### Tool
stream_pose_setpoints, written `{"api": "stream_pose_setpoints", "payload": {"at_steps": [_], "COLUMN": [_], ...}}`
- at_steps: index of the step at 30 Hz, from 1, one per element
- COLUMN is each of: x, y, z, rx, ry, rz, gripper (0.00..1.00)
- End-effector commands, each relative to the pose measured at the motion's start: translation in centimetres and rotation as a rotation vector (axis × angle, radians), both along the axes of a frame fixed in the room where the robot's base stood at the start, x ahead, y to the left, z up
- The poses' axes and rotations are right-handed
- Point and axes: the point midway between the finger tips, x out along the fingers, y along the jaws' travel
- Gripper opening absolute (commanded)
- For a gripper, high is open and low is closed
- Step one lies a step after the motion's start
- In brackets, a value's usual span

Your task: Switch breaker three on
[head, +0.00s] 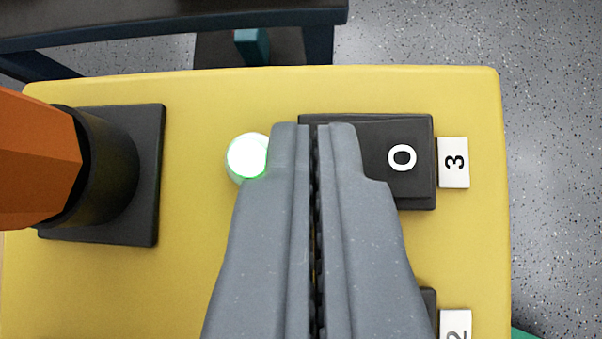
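Breaker three (418,187) is a black rocker block with a white "O" on its right part, mounted on a yellow panel. A white label "3" (454,162) is beside it on the right. My gripper (313,126) is over the left part of the breaker, its two grey fingers nearly together with only a thin dark gap and nothing seen between them. The fingers hide the breaker's left part, and I cannot tell whether they touch it. A round lamp (247,156) glows white-green just left of the fingertips.
The yellow panel (200,270) fills most of the view. An orange handle (35,160) on a black base (145,200) stands at the left. A label "2" (456,325) and part of another black block are at the bottom right. A dark frame (170,20) lies beyond the panel's top edge.

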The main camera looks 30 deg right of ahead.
Motion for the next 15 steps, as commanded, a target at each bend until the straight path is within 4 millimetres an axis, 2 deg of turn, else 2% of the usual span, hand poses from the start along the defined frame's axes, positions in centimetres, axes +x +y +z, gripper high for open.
{"api": "stream_pose_setpoints", "payload": {"at_steps": [15], "x": [-0.93], "y": [-0.34], "z": [0.13], "rx": [0.004], "ry": [0.001], "rz": [-0.003], "gripper": [0.00]}}
